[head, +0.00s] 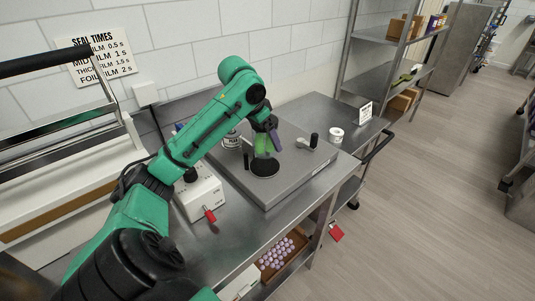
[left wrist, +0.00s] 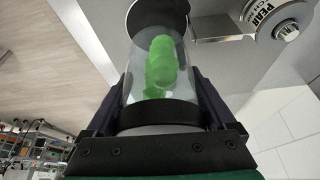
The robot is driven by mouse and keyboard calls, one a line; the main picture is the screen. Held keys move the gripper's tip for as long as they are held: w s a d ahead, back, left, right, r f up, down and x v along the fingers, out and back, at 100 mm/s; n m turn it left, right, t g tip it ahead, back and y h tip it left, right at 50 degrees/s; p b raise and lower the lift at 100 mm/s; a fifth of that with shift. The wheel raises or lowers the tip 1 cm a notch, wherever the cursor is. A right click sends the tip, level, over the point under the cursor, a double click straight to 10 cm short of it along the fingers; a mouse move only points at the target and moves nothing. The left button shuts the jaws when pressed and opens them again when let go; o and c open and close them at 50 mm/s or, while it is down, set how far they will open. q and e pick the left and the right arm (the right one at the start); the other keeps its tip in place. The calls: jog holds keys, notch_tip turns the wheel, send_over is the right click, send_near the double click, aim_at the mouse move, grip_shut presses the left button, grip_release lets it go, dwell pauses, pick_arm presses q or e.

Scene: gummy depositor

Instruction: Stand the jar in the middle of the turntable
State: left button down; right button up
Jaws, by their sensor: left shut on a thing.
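My left gripper (head: 267,138) is shut on a clear jar (head: 262,149) with green gummies inside. In the left wrist view the jar (left wrist: 133,86) sits between the two dark fingers of the gripper (left wrist: 160,98), with a black band at its near end. The black round turntable (head: 264,168) lies on the grey machine top, just below the jar in the head view. It also shows past the jar's far end in the left wrist view (left wrist: 150,8). I cannot tell whether the jar touches it. My right gripper is not in view.
A white control box (head: 201,194) with a red lever is at left. A white cup (head: 336,135) stands on the right-hand table.

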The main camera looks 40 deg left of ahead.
aim_at(254, 126)
pick_arm(q)
notch_tip(254, 126, down, 5)
jog(key=shift+f, duration=0.1)
grip_release()
jog(key=v, duration=1.2)
